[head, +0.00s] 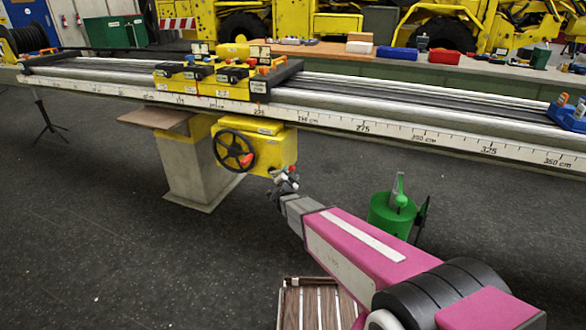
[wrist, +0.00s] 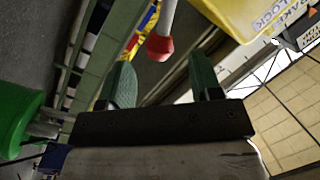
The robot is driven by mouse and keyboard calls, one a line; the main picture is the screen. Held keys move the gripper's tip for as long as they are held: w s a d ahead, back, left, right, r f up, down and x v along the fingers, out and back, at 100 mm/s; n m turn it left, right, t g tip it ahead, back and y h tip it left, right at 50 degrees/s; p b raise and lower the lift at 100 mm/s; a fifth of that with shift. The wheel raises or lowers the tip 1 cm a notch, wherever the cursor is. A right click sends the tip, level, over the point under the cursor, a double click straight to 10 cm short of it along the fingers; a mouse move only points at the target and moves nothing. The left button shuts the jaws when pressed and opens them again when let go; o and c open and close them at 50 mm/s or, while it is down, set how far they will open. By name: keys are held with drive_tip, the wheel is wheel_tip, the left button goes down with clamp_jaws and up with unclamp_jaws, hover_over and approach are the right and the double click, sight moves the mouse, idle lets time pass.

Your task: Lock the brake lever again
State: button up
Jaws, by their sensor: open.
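The brake lever (wrist: 168,15) is a pale rod with a red ball knob (wrist: 160,47) in the wrist view. It hangs from the top edge beside a yellow housing (wrist: 235,12) that carries a "BRAKE LOCK" label (wrist: 275,15). My gripper (wrist: 160,62) is open, with green fingers either side of the knob's line. The knob shows at or just beyond the fingertips, and neither finger visibly touches it. In the head view my gripper (head: 284,182) is beside the lower right of the yellow housing (head: 265,140). The lever is mostly hidden there behind the gripper.
A black handwheel (head: 233,150) with an orange knob is on the housing's left. The long scaled rail (head: 400,130) runs above. A green canister (head: 392,213) stands right of my arm, and a slatted wooden crate (head: 320,305) lies below.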

sight(292, 169)
drive_tip(key=w, duration=0.4)
drive_tip(key=w+d, duration=0.1)
drive_tip(key=w, duration=0.1)
drive_tip(key=shift+w, duration=0.25)
